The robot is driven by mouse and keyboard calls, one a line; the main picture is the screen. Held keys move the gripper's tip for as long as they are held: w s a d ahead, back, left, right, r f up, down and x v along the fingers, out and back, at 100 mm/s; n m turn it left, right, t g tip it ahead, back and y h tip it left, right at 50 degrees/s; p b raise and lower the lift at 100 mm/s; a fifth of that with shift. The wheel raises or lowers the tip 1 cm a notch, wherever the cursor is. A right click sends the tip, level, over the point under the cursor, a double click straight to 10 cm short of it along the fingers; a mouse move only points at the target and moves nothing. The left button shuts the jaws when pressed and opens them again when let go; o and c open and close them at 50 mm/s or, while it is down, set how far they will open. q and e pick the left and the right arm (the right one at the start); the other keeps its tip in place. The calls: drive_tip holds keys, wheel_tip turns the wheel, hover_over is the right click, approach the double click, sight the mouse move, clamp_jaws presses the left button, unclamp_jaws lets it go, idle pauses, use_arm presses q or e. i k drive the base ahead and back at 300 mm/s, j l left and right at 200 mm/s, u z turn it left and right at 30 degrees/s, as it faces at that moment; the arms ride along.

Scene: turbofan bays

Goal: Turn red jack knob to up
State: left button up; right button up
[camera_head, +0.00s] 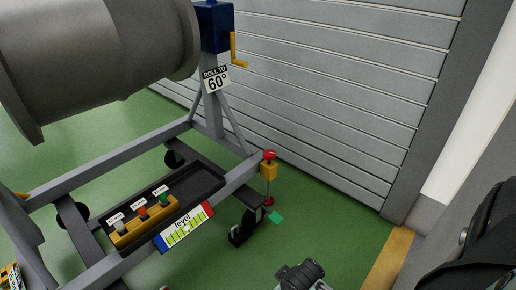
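The red jack knob (269,155) sits on top of a yellow block (268,171) at the near right corner of the grey engine stand (240,176). A thin rod runs down from the block to a small red piece near the floor. The knob's turned position is too small to read. A dark grey part of my arm (303,275) shows at the bottom edge, below and to the right of the knob and apart from it. It may be my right gripper, but no fingertips show. My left gripper is not in view.
A level sign (186,229) hangs on the stand's front beam. A yellow holder (145,224) with small coloured knobs sits behind it. A blue box with a yellow crank (235,50) and a "ROLL TO 60°" sign (216,80) are above.

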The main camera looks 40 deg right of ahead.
sight(269, 155)
drive_tip(key=l+z, duration=0.2)
drive_tip(key=z, duration=0.25)
drive_tip(key=i+l+z, duration=0.15)
drive_tip(key=z, duration=0.3)
drive_tip(key=i+l+z, duration=0.15)
drive_tip(key=z, duration=0.25)
